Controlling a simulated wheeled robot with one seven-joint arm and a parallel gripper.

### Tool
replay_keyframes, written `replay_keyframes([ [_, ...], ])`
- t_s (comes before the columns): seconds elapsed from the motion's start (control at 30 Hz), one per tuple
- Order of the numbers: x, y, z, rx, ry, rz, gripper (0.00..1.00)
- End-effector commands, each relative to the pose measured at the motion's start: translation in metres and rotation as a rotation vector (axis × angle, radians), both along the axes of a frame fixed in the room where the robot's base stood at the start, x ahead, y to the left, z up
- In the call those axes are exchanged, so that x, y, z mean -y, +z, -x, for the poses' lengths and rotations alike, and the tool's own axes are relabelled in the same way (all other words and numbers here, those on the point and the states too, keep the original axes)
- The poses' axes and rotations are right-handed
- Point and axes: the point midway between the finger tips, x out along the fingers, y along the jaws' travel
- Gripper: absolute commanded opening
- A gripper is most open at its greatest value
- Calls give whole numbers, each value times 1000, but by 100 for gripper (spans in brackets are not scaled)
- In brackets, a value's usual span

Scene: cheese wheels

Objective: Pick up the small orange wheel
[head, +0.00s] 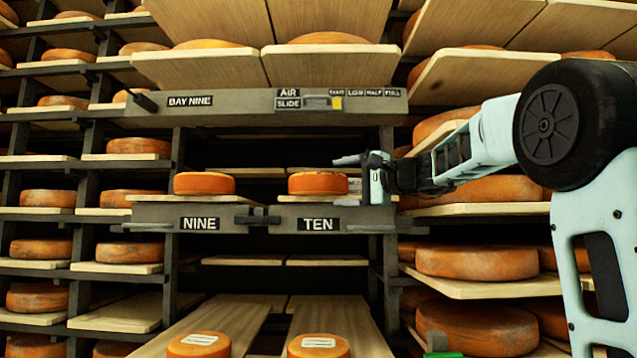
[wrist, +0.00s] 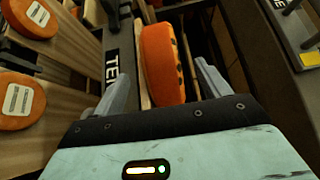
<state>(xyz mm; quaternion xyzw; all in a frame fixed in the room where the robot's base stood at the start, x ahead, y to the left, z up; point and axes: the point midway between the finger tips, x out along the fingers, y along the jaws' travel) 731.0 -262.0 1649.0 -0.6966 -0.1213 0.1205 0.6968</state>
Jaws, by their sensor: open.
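Four-sided bay shelving holds small orange wheels. One orange wheel (head: 318,183) sits on a board above the TEN label. Another similar wheel (head: 205,183) sits above the NINE label. My gripper (head: 347,181) is open at the right edge of the TEN wheel, one finger higher and one lower in the picture. In the wrist view, the TEN wheel (wrist: 162,62) appears between the two open fingers of my gripper (wrist: 163,84), mostly beyond their tips. I cannot tell whether either finger touches it.
Two orange wheels with white labels, left (head: 199,345) and right (head: 319,346), lie on lower boards. A beam marked BAY NINE (head: 230,103) crosses above. Large wheels (head: 477,262) fill racks at the right. Dark open space lies above the TEN wheel.

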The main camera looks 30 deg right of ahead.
Motion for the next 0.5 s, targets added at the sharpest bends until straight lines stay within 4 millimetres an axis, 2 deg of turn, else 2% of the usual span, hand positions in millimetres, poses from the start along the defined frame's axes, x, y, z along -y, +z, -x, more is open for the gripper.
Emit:
replay_keyframes([
  [0.03,-4,5,-6,-3,4,-1,75],
  [0.3,-18,4,-37,-3,3,0,75],
  [0.5,-19,1,-42,0,0,0,75],
])
